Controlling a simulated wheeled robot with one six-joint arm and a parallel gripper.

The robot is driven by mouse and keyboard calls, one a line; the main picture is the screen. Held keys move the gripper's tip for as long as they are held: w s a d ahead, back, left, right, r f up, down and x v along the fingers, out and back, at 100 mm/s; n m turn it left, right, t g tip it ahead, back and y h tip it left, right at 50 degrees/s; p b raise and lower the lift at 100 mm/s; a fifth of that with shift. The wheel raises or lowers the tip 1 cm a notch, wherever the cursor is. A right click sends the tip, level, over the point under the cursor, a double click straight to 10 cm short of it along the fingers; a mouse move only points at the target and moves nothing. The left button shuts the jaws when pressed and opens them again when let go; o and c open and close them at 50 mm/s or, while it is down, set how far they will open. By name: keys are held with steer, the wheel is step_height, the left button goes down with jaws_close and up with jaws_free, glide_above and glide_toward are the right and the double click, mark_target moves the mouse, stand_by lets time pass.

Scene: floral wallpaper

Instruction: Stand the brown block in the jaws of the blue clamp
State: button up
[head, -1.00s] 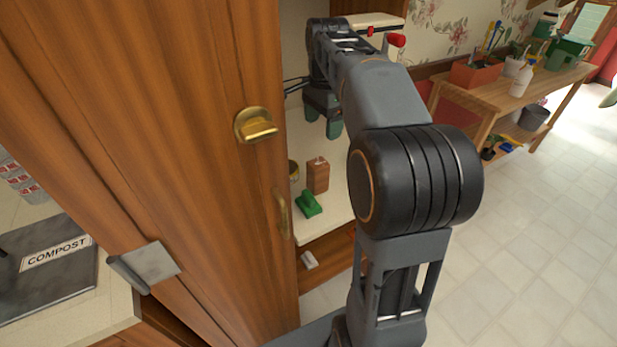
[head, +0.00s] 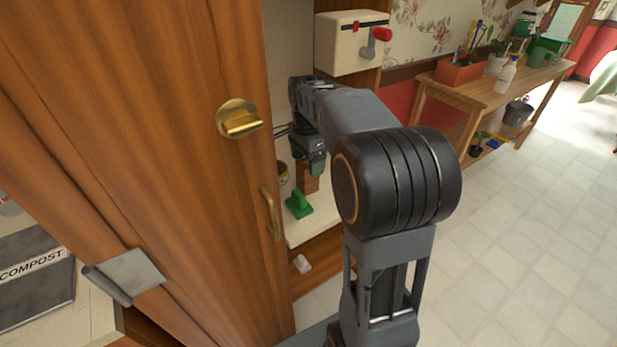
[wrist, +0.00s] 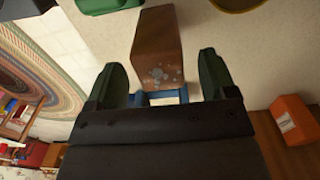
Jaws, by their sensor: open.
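The brown block (head: 307,180) stands on the pale counter in the head view, partly hidden by my gripper (head: 314,165). In the wrist view the brown block (wrist: 158,45) lies between the two green fingertips of my gripper (wrist: 163,65). The fingers are open, with a visible gap on each side of the block. Blue parts of the clamp (wrist: 158,97) show by the block's near end in the wrist view, partly covered by my gripper. I cannot tell whether the block sits in the clamp's jaws. The clamp is not visible in the head view.
A green object (head: 299,205) stands on the counter (head: 312,228) in front of the block. A yellow pot (head: 283,174) is close by on the left. A wooden cabinet door (head: 150,90) with brass fittings stands left of my arm. A white box with a red-knobbed crank (head: 350,42) is above.

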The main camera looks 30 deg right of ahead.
steer(key=shift+f, duration=1)
steer(key=shift+c, duration=0.3)
steer(key=c, duration=1.1)
steer(key=shift+o, duration=0.2)
steer(key=shift+r, duration=0.15)
steer(key=shift+r, duration=0.55)
step_height(320, 180, up, 2)
steer(key=shift+r, duration=0.1)
steer(key=s+d, duration=0.1)
steer(key=s, duration=0.8)
steer(key=s+d+b, duration=0.1)
steer(key=s+d, duration=0.1)
steer(key=s, duration=0.6)
steer(key=shift+s+d, duration=0.3)
steer(key=shift+s, duration=0.1)
